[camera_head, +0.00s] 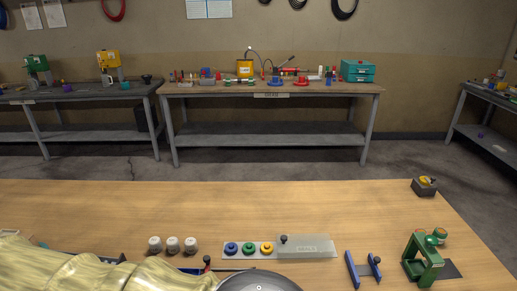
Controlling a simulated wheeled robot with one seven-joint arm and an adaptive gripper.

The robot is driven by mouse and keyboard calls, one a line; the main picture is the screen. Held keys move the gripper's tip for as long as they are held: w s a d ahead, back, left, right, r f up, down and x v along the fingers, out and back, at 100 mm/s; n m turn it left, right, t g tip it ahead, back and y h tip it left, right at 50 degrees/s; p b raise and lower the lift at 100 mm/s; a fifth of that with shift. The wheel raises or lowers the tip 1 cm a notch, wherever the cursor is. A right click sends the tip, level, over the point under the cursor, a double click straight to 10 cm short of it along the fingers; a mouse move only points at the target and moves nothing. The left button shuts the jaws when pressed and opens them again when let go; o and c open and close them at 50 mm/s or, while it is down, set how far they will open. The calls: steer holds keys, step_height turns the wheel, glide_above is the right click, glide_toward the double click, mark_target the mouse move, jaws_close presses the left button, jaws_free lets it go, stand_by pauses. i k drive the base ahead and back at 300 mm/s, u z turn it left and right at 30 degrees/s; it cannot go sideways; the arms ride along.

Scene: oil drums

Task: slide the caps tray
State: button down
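A long, pale, narrow tray (225,255) lies on the near wooden table, just below the middle of the picture. A translucent cover (312,247) with a dark knob (283,239) lies over the right part. Whether the tray and the cover are one piece, I cannot tell. I cannot make out my gripper anywhere in this view.
Three white pots (173,244) stand left of the tray. A blue stand (362,268) and a green press (424,257) are to the right. The table's back half is clear.

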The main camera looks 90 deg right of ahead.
mark_target(415, 267)
steer(key=z, duration=0.4)
steer(key=k, duration=0.1)
steer(key=u, duration=1.05)
steer(key=i, duration=1.85)
steer(key=z, duration=5.35)
steer(key=i, duration=1)
steer(key=u, duration=0.05)
